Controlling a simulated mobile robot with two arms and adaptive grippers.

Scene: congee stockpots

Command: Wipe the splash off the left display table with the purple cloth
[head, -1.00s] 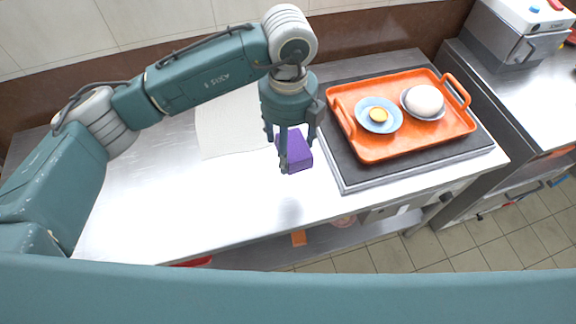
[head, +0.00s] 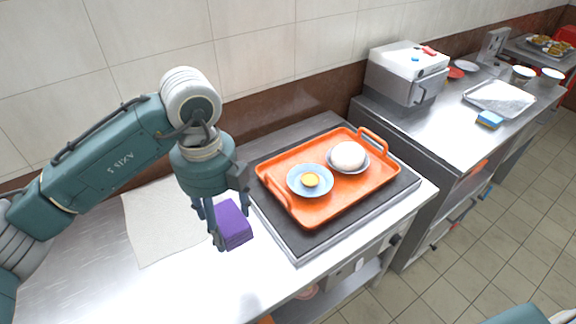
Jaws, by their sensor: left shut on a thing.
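The purple cloth (head: 234,226) is a folded block at the fingers of my left gripper (head: 218,228). My left gripper points down and is shut on the cloth, over the steel table (head: 180,290) on the left. I cannot tell whether the cloth touches the table top. No splash can be made out on the bare part of this table; glare and my arm cover some of it. My right gripper is not in view.
A pale sheet (head: 150,225) lies left. A blue sponge (head: 489,119) is on the far counter.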

